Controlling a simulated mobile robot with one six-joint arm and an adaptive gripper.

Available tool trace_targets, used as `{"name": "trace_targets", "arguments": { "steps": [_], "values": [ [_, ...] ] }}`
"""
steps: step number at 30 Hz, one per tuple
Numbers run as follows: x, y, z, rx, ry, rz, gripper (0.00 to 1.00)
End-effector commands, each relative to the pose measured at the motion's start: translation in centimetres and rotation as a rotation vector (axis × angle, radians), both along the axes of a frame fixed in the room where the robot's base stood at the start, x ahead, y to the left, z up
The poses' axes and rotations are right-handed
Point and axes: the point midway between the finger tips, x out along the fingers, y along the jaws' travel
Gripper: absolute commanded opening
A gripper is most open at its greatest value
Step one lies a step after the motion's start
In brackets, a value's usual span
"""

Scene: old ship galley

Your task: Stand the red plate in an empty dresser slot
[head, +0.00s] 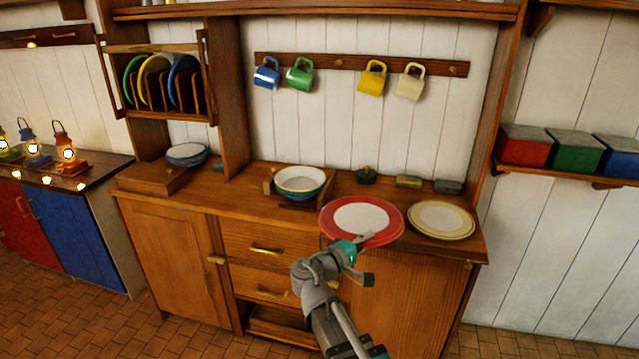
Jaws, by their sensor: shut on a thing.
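The red plate (334,218) has a wide red rim and a white middle. My gripper (362,239) is shut on its near edge and holds it roughly level over the front right of the dresser counter. The dresser rack (158,115) hangs at the upper left, with dark wooden dividers. The gap between the red plate's underside and the counter is hidden.
A cream plate (441,220) lies just right of the red plate. Stacked bowls (299,180) stand behind it to the left, and blue-grey dishes (187,154) below the rack. Mugs (371,79) hang on a rail at the back. A wooden upright (229,100) stands right of the rack.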

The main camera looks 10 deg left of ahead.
Motion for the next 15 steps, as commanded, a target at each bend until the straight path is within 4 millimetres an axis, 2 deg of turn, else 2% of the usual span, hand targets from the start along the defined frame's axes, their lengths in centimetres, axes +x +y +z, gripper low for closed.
{"name": "trace_targets", "arguments": {
  "steps": [8, 15],
  "values": [
    [-2.6, 4.9, 6.2, -0.204, -0.005, 0.059, 0.00],
    [-6.5, 10.5, 13.3, -0.531, -0.010, 0.078, 0.00]
  ]
}}
